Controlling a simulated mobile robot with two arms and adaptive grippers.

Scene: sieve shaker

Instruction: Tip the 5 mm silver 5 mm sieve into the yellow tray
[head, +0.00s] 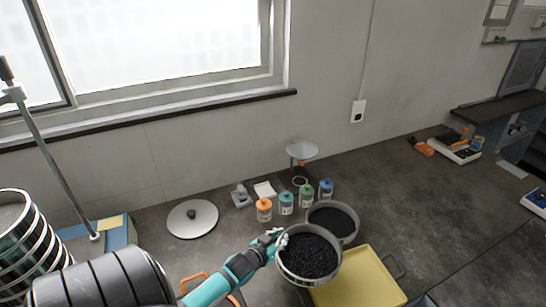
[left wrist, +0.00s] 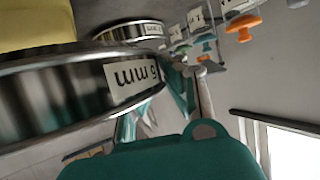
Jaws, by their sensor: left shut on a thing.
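The silver sieve (head: 284,269) is round and filled with dark granules, seen in the head view at lower centre. In the left wrist view its metal wall (left wrist: 50,100) carries an upside-down label that seems to read 5 mm. My left gripper (head: 279,238) is shut on the sieve's rim at its left back side; its fingers also show in the left wrist view (left wrist: 185,88). The yellow tray (head: 375,285) lies right of the sieve, which overlaps the tray's left edge in the head view. The gap beneath the sieve is hidden. My right gripper is not seen.
A second silver sieve (head: 352,237) with dark grains stands just behind. Several capped jars, including an orange one (head: 264,210), stand behind it. A white lid (head: 192,219) lies left; a sieve stack (head: 15,240) stands at far left. The bench right of the tray is mostly clear.

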